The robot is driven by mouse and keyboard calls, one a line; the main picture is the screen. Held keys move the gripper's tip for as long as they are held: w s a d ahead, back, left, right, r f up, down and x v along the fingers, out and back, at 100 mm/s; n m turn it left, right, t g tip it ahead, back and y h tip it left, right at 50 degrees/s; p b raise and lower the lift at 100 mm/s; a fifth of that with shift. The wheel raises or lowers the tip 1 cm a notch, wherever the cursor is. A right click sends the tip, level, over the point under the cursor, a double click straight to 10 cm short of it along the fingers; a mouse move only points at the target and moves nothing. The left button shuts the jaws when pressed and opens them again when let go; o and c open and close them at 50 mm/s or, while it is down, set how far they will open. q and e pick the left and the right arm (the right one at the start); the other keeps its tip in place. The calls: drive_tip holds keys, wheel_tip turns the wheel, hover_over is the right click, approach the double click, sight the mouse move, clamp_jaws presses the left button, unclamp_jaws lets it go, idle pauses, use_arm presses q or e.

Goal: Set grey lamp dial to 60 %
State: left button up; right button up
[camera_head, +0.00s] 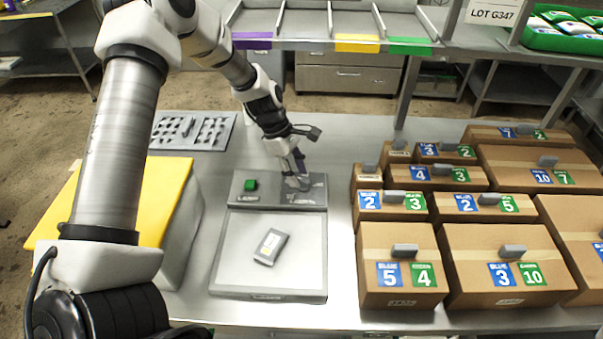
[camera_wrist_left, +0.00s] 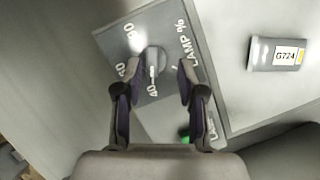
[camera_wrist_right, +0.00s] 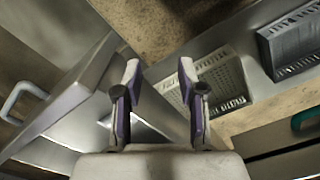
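The grey lamp dial (camera_wrist_left: 155,63) sits on a grey panel (camera_wrist_left: 115,40) marked "LAMP %" in the left wrist view. Its raised grip runs roughly up and down the picture, its lower end near the "40" mark. Some other marks are partly covered by a finger or glare. In the head view the dial panel (camera_head: 312,197) lies behind the light plate, and my gripper partly hides the dial. My left gripper (camera_wrist_left: 159,75) is open, its fingers on either side of the dial, with a visible gap at the right finger. My right gripper (camera_wrist_right: 158,75) is open and empty.
A green button (camera_head: 250,184) is on the same panel. A grey packet (camera_head: 271,246) labelled G724 lies on the light plate (camera_head: 230,270). Numbered cartons (camera_head: 396,242) crowd the right side. A yellow-topped block (camera_head: 172,190) stands left, and a perforated tray (camera_head: 225,145) lies behind.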

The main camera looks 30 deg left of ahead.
sight(303, 184)
use_arm(q)
drive_tip(key=f, duration=0.1)
drive_tip(key=w, duration=0.1)
drive_tip(key=f, duration=0.1)
drive_tip(key=shift+w+d+f, duration=0.2)
drive_tip(key=shift+w+f, duration=0.05)
drive_tip(key=shift+f, duration=0.05)
drive_tip(key=shift+s+r, duration=0.15)
drive_tip(key=shift+s+d+r, duration=0.1)
drive_tip(key=shift+s, duration=0.1)
drive_tip(key=shift+c, duration=1.4)
clamp_jaws()
